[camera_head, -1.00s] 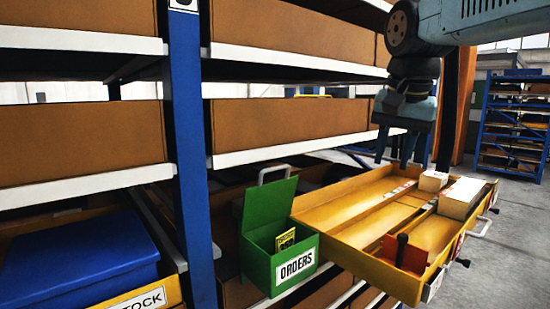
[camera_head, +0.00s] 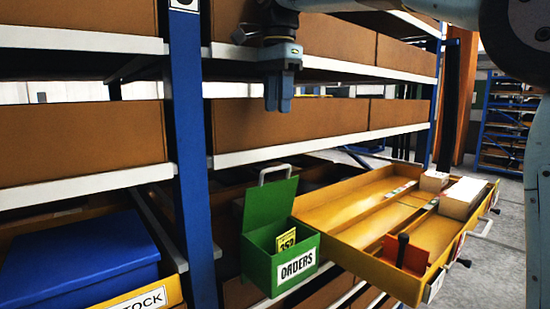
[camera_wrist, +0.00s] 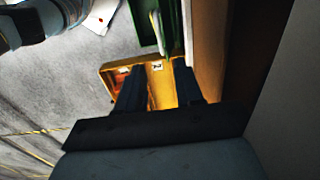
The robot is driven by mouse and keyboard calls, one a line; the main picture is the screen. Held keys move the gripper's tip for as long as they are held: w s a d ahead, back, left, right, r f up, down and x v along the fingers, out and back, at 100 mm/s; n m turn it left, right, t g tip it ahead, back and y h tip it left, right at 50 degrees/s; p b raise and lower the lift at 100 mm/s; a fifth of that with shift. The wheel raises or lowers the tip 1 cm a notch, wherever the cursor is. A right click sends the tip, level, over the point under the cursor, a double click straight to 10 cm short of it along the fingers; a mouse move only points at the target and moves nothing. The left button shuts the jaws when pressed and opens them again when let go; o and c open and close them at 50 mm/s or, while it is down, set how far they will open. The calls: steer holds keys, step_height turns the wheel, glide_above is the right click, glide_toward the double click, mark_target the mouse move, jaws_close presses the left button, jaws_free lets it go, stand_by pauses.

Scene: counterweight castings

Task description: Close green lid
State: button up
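The green box labelled ORDERS (camera_head: 293,268) sits beside the pulled-out yellow drawer. Its green lid (camera_head: 270,207) stands raised at the back, with a pale handle (camera_head: 274,172) at its top edge. A yellow card (camera_head: 286,241) with black print sticks up inside the open box. My gripper (camera_head: 279,106) points down, above the lid and clear of it, in front of the shelf boxes. In the wrist view my gripper (camera_wrist: 158,82) has its fingers apart with nothing held between them, and green box parts (camera_wrist: 172,28) show beyond.
The yellow drawer (camera_head: 350,215) juts out at the right, holding white blocks (camera_head: 461,197) and an orange piece with a dark handle (camera_head: 404,254). A blue rack post (camera_head: 187,170) stands left of the box. White shelf edges (camera_head: 320,138) cross behind my gripper.

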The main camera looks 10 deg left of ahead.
step_height(320, 180, down, 13)
steer(key=shift+w+a+r, duration=0.1)
steer(key=shift+r, duration=0.05)
stand_by(0.4)
steer(key=shift+c, duration=0.5)
jaws_close()
stand_by(0.7)
steer(key=shift+a, duration=0.25)
steer(key=shift+d, duration=0.3)
